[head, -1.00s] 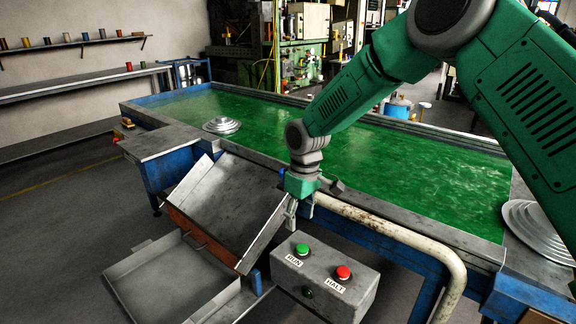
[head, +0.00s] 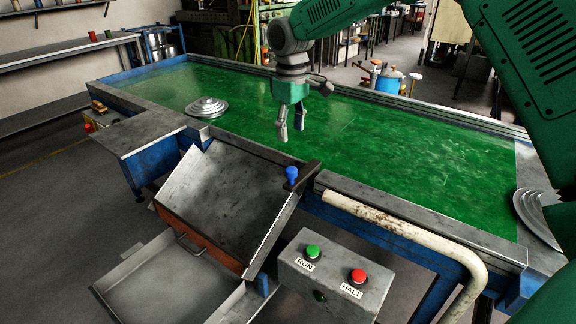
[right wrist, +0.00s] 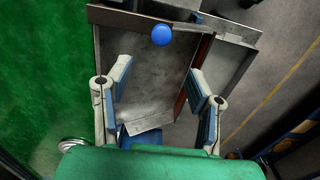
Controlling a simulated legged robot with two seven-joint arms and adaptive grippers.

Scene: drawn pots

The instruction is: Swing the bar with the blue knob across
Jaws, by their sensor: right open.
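The blue knob (head: 291,173) stands upright near the upper right corner of the sloped metal tray, by the bath's front rim. The dark bar (head: 309,172) shows beside it; how far it runs along the tray's edge is hard to tell. In the right wrist view the knob (right wrist: 161,35) is ahead of the fingers, near the bar (right wrist: 140,20). My right gripper (head: 290,125) is open and empty, raised above and behind the knob in the head view, apart from it. Its spread fingers also show in the right wrist view (right wrist: 160,75). My left gripper is not in view.
The sloped tray (head: 215,200) leans over a shallow metal pan (head: 165,285). A control box (head: 330,280) with green and red buttons stands at the front. A worn pipe rail (head: 420,243) curves right of it. Round lids (head: 207,107) sit at the green bath's (head: 400,150) rim.

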